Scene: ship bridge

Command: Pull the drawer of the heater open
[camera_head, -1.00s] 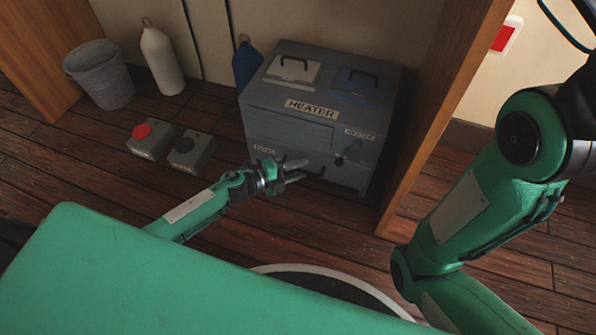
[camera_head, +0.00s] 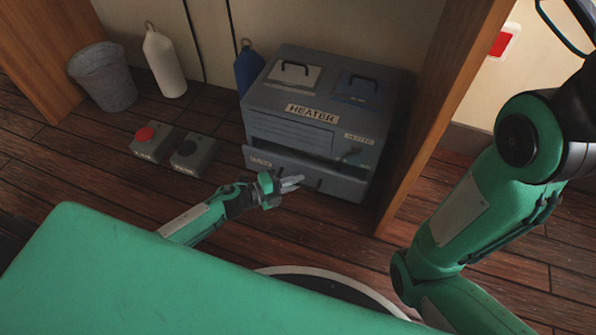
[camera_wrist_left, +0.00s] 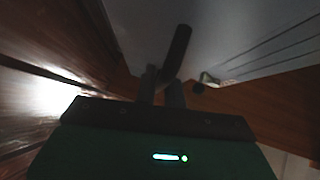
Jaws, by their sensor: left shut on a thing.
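The grey heater (camera_head: 325,112) stands on the floor against the back wall, with a "HEATER" label on its front edge. Its low drawer (camera_head: 338,184) is part way out, and a dark gap shows above the drawer front. My left gripper (camera_head: 290,184) is at the drawer front, shut on the drawer's handle. In the left wrist view the fingers (camera_wrist_left: 161,88) are at a dark bar, the handle (camera_wrist_left: 178,52), beside a pale grey surface. The gripper hides part of the handle in the head view. My right arm shows at the right, but its gripper is out of view.
Two button boxes, one with a red button (camera_head: 145,134) and one with a dark button (camera_head: 187,148), sit left of the heater. A grey bucket (camera_head: 104,80), a white bottle (camera_head: 164,65) and a blue bottle (camera_head: 248,68) stand behind. A wooden post (camera_head: 432,120) is close on the right.

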